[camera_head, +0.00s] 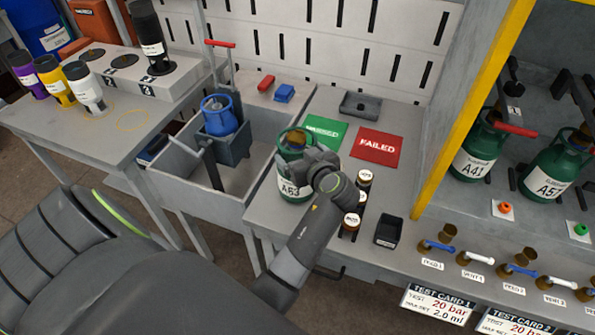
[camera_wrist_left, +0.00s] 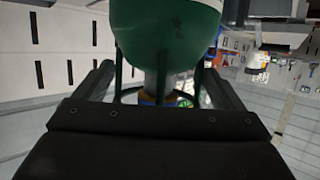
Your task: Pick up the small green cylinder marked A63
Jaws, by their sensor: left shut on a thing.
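The small green cylinder marked A63 (camera_head: 289,185) is upright at the left part of the grey bench in the head view. Its white label faces the camera, partly covered by my wrist. My left gripper (camera_head: 300,150) is shut on the cylinder's top, around the valve guard. In the left wrist view the green body (camera_wrist_left: 168,35) fills the top middle, with the guard and the brass valve between the two dark fingers (camera_wrist_left: 160,92). I cannot tell whether the base touches the bench. My right gripper is not in view.
A green mat (camera_head: 325,131) and a red FAILED mat (camera_head: 377,146) lie behind. Brown jars (camera_head: 351,222) and a black tray (camera_head: 388,231) stand to the right. Cylinders A41 (camera_head: 474,163) and A57 (camera_head: 545,185) sit in the right rack. A blue cylinder (camera_head: 219,115) stands in the left basin.

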